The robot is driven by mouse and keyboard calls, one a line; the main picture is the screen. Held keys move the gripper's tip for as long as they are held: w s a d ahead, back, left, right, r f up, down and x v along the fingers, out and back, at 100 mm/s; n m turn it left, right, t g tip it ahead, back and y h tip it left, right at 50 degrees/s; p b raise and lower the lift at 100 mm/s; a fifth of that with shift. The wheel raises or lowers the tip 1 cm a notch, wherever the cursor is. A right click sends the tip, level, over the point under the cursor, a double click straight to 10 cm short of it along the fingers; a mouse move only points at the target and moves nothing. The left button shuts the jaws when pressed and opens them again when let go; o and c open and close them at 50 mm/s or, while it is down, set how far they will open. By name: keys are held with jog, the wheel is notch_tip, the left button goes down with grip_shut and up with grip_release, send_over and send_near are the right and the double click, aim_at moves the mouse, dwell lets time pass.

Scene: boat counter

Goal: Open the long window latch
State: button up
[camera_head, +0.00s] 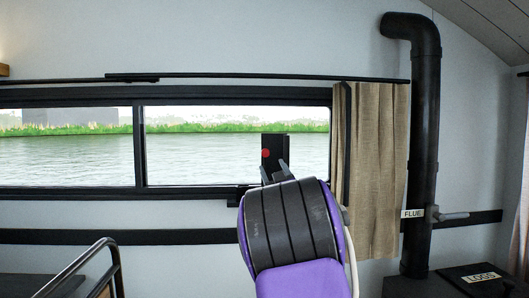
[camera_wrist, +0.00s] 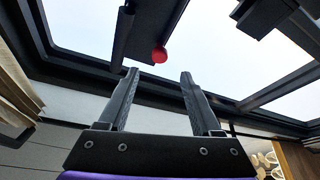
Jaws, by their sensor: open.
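The long window latch appears to be the dark upright piece (camera_head: 275,145) with a red knob (camera_head: 265,153), at the right part of the window in the head view. In the wrist view, the red knob (camera_wrist: 159,54) sits beside a dark bar (camera_wrist: 145,30) against the bright pane. My gripper (camera_wrist: 158,75) is open, with its two fingers apart and nothing between them. The knob appears just beyond the fingertips, in line with the gap. In the head view, my gripper (camera_head: 275,172) is just below the dark piece, partly hidden by my purple and grey wrist.
The window frame (camera_head: 139,145) is black, with water and grass outside. A beige curtain (camera_head: 375,170) hangs right of the window, beside a black flue pipe (camera_head: 425,130). A dark curved rail (camera_head: 85,258) stands at lower left. A dark block (camera_wrist: 262,14) shows at upper right in the wrist view.

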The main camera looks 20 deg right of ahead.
aim_at(266, 153)
jog(key=p+x, duration=0.2)
jog(key=x, duration=0.8)
jog(key=shift+w+r, duration=0.15)
jog(key=shift+w, duration=0.1)
grip_shut()
jog(key=shift+r, duration=0.1)
dwell(1.1)
